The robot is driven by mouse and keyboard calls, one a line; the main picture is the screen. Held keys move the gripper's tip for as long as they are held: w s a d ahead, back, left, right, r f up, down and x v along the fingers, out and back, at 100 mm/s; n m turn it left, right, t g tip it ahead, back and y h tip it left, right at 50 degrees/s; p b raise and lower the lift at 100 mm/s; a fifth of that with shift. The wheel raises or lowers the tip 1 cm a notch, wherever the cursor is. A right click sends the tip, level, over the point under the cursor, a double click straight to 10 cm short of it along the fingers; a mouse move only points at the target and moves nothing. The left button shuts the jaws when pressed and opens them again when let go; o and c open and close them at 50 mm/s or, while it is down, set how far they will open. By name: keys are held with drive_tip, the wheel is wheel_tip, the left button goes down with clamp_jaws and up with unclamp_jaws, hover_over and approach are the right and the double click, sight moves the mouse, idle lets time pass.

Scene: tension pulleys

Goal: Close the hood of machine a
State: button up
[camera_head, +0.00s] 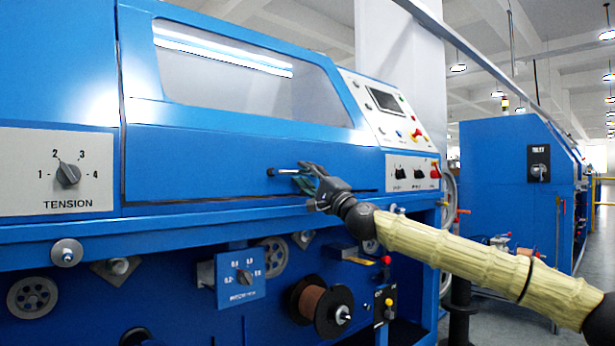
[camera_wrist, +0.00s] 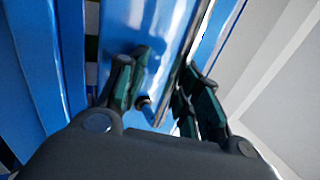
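The blue hood (camera_head: 230,150) with a long clear window is on the front of the near machine. It looks lowered, with a thin dark line along its lower edge; I cannot tell if it is fully shut. A small dark handle (camera_head: 284,171) sticks out near the hood's lower right. My gripper (camera_head: 306,177) is at this handle, its fingers partly overlapping it in the head view. In the wrist view my gripper (camera_wrist: 163,80) has its fingers apart, with the handle's dark end (camera_wrist: 146,106) between them. I cannot tell if either finger touches it.
A tension dial panel (camera_head: 60,172) is at the left. A control panel (camera_head: 390,110) with a screen and buttons is right of the hood. Pulleys and a wire spool (camera_head: 322,303) stick out below. Another blue machine (camera_head: 505,190) stands at the right, behind my arm.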

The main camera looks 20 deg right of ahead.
drive_tip(key=v, duration=1.1)
drive_tip(key=shift+s+f, duration=0.2)
drive_tip(key=shift+s, duration=0.05)
drive_tip(key=shift+d, duration=0.1)
